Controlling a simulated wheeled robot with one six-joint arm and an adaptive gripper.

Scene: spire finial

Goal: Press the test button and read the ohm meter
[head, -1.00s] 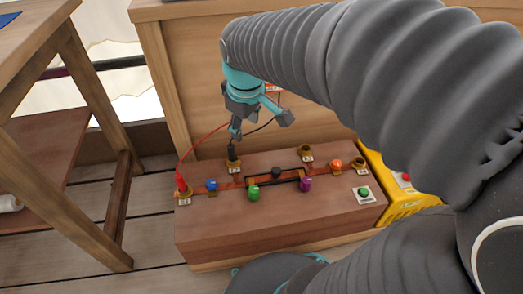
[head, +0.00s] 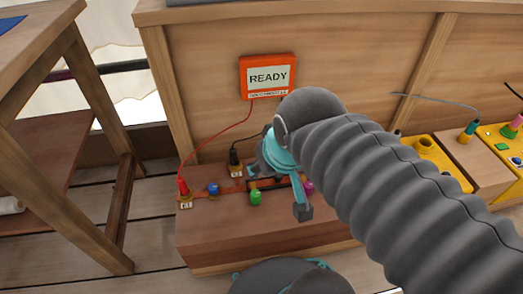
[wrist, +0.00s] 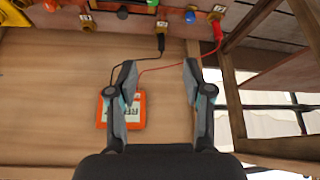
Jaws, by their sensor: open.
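The ohm meter (head: 268,77) is an orange box on the wooden panel, its screen reading "READY"; in the wrist view it shows upside down (wrist: 134,112), partly behind a finger. A red lead runs from it to a red plug (head: 182,187) in the left socket of the wooden test block (head: 215,235). A black plug (head: 234,156) sits in another socket. My gripper (wrist: 159,70) is open and empty; in the head view it hangs over the middle of the block (head: 285,182).
The block carries a blue knob (head: 213,189), a green knob (head: 256,197) and a purple knob (head: 309,188). A yellow case (head: 440,158) and another board with coloured plugs (head: 515,135) stand to the right. A wooden stand (head: 75,120) is at the left.

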